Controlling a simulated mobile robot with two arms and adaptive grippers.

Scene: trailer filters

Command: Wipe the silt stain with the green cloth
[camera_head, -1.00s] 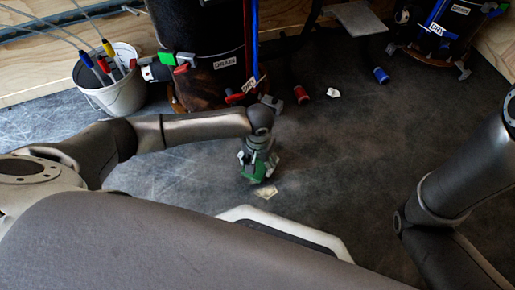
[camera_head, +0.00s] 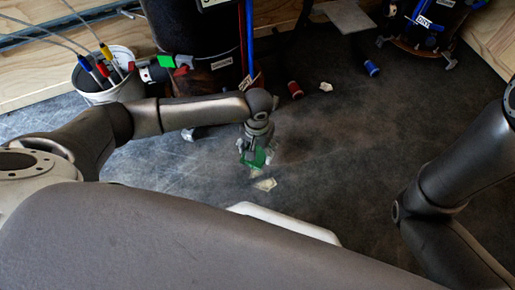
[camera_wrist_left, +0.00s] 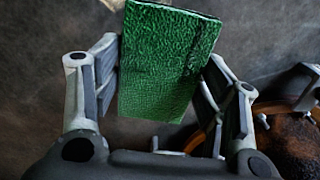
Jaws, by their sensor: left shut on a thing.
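My left gripper (camera_head: 254,153) is low over the dark floor, near the middle of the head view. It is shut on the green cloth (camera_head: 257,158), which also shows in the left wrist view (camera_wrist_left: 165,65) as a textured, folded, flat pad between the two fingers. I cannot tell whether the cloth touches the floor. A faint brownish, dusty patch (camera_head: 300,142) shows on the floor right of the gripper; its edges are blurred, and I cannot tell if it is the whole silt stain. My right arm shows at the right edge, but its gripper is out of view.
A pale scrap (camera_head: 265,184) lies just in front of the cloth. A red cylinder (camera_head: 295,90), another pale scrap (camera_head: 326,87) and a blue cylinder (camera_head: 372,68) lie farther back. A white bucket (camera_head: 112,92) and a black tank (camera_head: 195,40) stand behind. The floor at right is open.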

